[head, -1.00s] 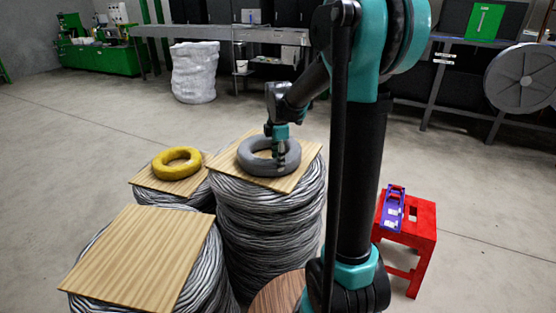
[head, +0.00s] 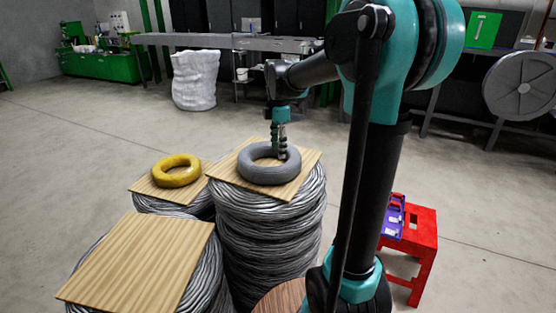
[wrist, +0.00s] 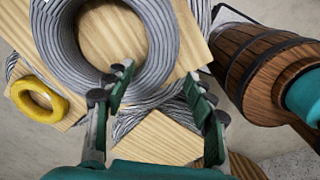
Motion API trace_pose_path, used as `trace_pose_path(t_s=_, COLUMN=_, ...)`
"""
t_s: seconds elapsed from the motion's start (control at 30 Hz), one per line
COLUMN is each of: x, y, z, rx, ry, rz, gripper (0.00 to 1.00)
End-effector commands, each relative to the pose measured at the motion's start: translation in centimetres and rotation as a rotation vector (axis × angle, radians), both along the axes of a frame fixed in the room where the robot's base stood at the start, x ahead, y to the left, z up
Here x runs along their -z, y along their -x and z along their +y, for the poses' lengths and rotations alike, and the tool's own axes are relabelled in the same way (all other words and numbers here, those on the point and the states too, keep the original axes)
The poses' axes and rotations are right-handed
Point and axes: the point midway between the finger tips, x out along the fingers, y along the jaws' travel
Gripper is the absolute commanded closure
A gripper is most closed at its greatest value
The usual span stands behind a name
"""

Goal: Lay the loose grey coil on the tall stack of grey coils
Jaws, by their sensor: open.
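The loose grey coil (head: 258,175) lies flat on the wooden board (head: 222,171) that tops the tall stack of grey coils (head: 268,232). In the wrist view the grey coil (wrist: 163,40) fills the upper left, with bare board showing through its hole. My gripper (head: 280,154) points down over the far right part of the coil. In the wrist view its fingers (wrist: 158,80) are spread apart and nothing is held between them. I cannot tell whether the fingertips are fully clear of the coil.
A yellow coil (head: 177,171) lies on a lower board-topped stack at left. A bare board (head: 140,260) tops the front-left stack. A wooden barrel (wrist: 270,60) stands close by. A red stool (head: 418,252) with a purple item is at right.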

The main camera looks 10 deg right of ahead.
Motion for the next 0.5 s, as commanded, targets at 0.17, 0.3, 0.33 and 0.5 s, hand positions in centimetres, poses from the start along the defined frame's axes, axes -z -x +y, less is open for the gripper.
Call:
trace_pose_path(t_s=0.17, x=-2.4, y=0.1, z=0.0, rx=0.000, ry=0.000, rz=0.000, gripper=0.45)
trace_pose_path(t_s=0.3, x=-3.0, y=0.2, z=-0.1, rx=0.013, ry=-0.001, rz=-0.003, gripper=0.45)
trace_pose_path(t_s=0.33, x=-2.9, y=0.4, z=-0.1, rx=0.027, ry=-0.002, rz=-0.006, gripper=0.45)
trace_pose_path(t_s=0.5, x=-0.1, y=2.9, z=-1.0, rx=0.252, ry=-0.017, rz=-0.050, gripper=0.45)
